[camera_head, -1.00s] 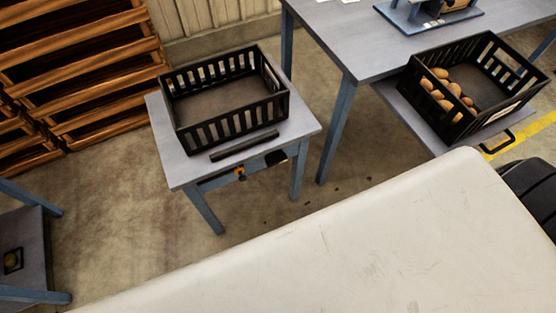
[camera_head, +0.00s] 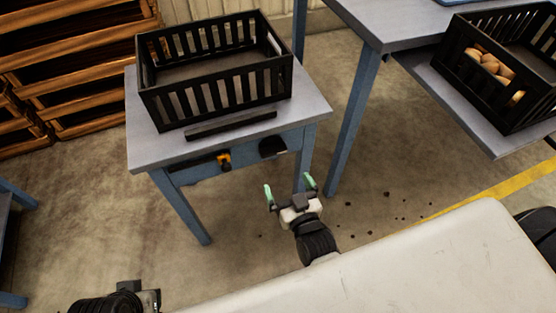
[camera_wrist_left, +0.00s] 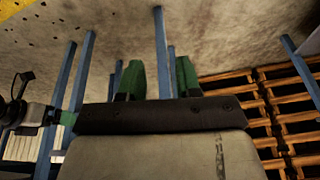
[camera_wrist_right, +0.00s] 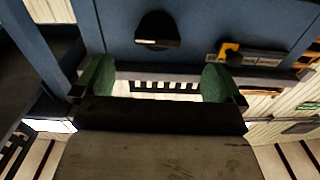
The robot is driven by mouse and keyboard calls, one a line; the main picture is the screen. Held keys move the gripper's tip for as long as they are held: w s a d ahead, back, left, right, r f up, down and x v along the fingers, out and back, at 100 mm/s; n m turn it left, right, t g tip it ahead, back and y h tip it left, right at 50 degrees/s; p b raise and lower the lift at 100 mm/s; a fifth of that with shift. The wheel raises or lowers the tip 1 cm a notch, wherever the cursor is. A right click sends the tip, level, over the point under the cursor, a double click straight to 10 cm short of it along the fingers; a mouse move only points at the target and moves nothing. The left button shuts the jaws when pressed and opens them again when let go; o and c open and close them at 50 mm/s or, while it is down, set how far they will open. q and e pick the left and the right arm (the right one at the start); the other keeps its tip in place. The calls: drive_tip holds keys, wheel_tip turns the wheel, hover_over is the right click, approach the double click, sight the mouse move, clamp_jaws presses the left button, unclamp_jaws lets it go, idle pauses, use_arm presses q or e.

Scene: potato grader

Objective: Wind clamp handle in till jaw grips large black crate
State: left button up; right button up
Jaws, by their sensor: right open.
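The large black crate (camera_head: 215,97) sits upright on a small grey-topped table with blue legs. A dark jaw bar (camera_head: 232,125) lies along its near side; I cannot tell whether they touch. On the table's front are an orange-yellow part (camera_head: 224,160) and a rounded black part (camera_head: 272,147); I cannot tell which is the clamp handle. My right gripper (camera_head: 290,188) is open and empty, below and in front of the black part. Both parts also show in the right wrist view, the orange one (camera_wrist_right: 230,50) at right. My left gripper (camera_wrist_left: 159,68) is open and empty, pointing at floor and table legs.
A second black crate (camera_head: 500,100) with potatoes stands on a shelf beside the larger table (camera_head: 400,22) at right. Wooden pallets (camera_head: 75,70) are stacked at left. My pale body top fills the lower right.

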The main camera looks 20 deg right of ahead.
sight(275, 155)
drive_tip(key=w, duration=0.3)
drive_tip(key=w+b, duration=0.1)
drive_tip(key=w, duration=0.1)
drive_tip(key=shift+w+r, duration=0.2)
drive_tip(key=shift+r, duration=0.15)
drive_tip(key=w+b, duration=0.1)
drive_tip(key=w, duration=0.4)
drive_tip(key=shift+w+a, duration=0.1)
drive_tip(key=shift+w, duration=0.2)
use_arm(q)
drive_tip(key=w+d+r+t+h, duration=0.1)
drive_tip(key=w+d+t, duration=0.1)
drive_tip(key=w+t, duration=0.2)
drive_tip(key=shift+w+r+t, duration=0.4)
drive_tip(key=shift+w, duration=0.7)
use_arm(e)
drive_tip(key=shift+c, duration=0.2)
